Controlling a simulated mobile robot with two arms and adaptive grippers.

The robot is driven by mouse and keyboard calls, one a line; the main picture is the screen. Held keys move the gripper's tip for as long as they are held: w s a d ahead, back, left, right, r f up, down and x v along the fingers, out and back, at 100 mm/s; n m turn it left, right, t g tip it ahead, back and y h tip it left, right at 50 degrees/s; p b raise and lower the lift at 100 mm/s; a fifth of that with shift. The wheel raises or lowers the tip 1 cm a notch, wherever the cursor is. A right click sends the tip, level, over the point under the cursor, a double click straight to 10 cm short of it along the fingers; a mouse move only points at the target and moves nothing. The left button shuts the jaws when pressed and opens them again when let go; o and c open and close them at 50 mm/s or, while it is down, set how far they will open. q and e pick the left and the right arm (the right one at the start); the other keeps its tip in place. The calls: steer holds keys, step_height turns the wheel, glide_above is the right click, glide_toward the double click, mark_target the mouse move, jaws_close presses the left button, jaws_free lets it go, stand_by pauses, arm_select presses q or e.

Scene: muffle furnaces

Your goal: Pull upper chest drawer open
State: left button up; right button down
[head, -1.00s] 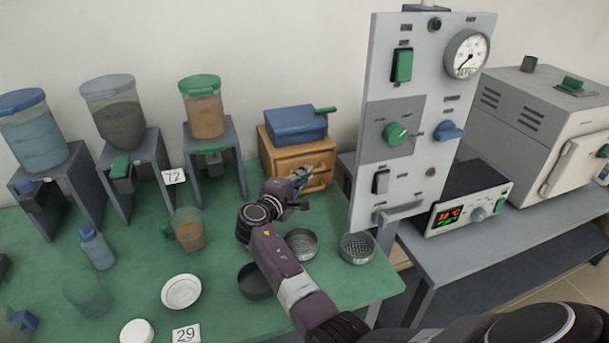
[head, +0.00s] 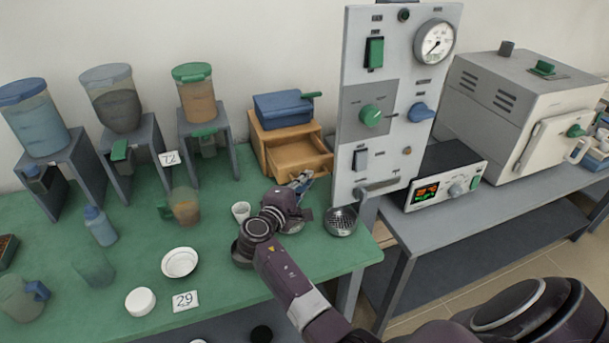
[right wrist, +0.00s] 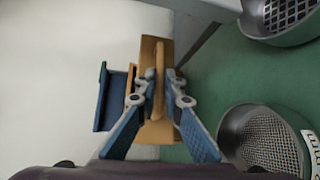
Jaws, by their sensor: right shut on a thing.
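The small wooden chest (head: 256,146) stands at the back of the green table, against the wall. Its upper drawer (head: 318,168) is pulled out toward me, and its empty inside shows from above. My right gripper (head: 302,181) is at the drawer front, shut on the handle. In the right wrist view the gripper's blue-padded fingers (right wrist: 160,84) are on both sides of the wooden handle (right wrist: 158,100). The lower part of the chest is partly hidden behind the drawer and gripper. My left gripper is not in view.
A blue box (head: 284,109) sits on the chest. A grey control panel (head: 350,130) stands close to its right. A sieve (head: 341,222) and a white cup (head: 241,211) are near my right arm. Several hoppers on stands are left of the chest.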

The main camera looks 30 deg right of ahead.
steer(key=shift+w, duration=0.1)
steer(key=c, duration=2.4)
jaws_free()
steer(key=shift+o, duration=1.8)
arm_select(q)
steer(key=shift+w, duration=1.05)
arm_select(e)
steer(key=v, duration=0.7)
steer(key=shift+a, duration=0.25)
